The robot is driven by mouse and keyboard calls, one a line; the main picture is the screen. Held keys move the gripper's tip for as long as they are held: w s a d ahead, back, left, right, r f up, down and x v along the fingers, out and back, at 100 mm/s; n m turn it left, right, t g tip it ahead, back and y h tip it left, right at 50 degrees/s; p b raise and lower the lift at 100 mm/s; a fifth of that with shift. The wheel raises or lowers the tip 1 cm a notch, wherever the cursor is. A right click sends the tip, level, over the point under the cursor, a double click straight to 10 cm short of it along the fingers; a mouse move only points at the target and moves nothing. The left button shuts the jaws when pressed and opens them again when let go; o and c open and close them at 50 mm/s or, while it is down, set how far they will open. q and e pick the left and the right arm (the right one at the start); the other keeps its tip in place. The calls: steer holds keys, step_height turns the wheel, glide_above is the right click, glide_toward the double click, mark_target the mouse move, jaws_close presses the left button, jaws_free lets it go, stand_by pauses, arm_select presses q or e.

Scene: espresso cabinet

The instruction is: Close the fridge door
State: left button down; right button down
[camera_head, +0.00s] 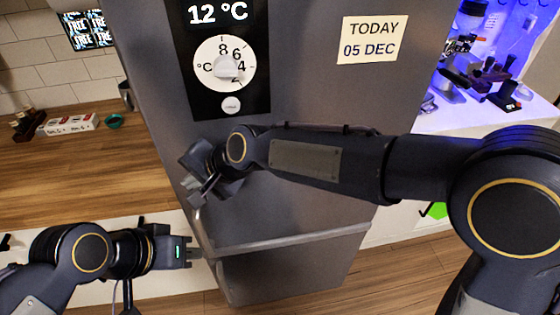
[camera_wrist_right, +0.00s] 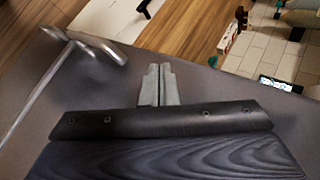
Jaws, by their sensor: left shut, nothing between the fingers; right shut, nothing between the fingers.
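The grey fridge door (camera_head: 310,95) fills the middle of the head view. It carries a dial panel reading 12 °C and a date note. A metal handle bar (camera_head: 300,238) runs across its lower part; a metal handle piece also shows in the right wrist view (camera_wrist_right: 95,48). My right gripper (camera_head: 197,192) is shut and empty, over the door's left edge; its fingers show shut in the right wrist view (camera_wrist_right: 157,72) above the grey surface. My left gripper (camera_head: 198,254) is shut and empty, beside the door's lower left edge. I cannot tell how far the door stands open.
A wooden counter (camera_head: 80,170) lies left of the fridge, with a small box (camera_head: 68,124) and a teal ring (camera_head: 113,121) on it. A white counter (camera_head: 460,118) with coffee equipment stands at the right. Wooden floor (camera_head: 405,270) shows at the lower right.

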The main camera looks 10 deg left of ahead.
steer(key=s+d+r+b, duration=0.1)
steer(key=s+d+r, duration=0.1)
steer(key=s+r, duration=0.5)
steer(key=w+d+f+t+h, duration=0.1)
steer(key=w+d, duration=0.2)
steer(key=d, duration=0.9)
steer(key=w+d+f+t+h, duration=0.1)
steer(key=w+d, duration=0.1)
steer(key=d, duration=1.1)
steer(key=s+d+f+h, duration=0.1)
steer(key=s+d+f, duration=0.3)
steer(key=d, duration=0.5)
steer(key=s+d+f+t+h, duration=0.1)
steer(key=s+d+f+h, duration=0.1)
steer(key=s+d+f, duration=0.3)
steer(key=s+d, duration=0.2)
steer(key=d, duration=0.1)
steer(key=shift+s+d+f+n+t, duration=0.2)
steer(key=shift+d+f+n+t, duration=0.1)
steer(key=shift+d+n, duration=0.1)
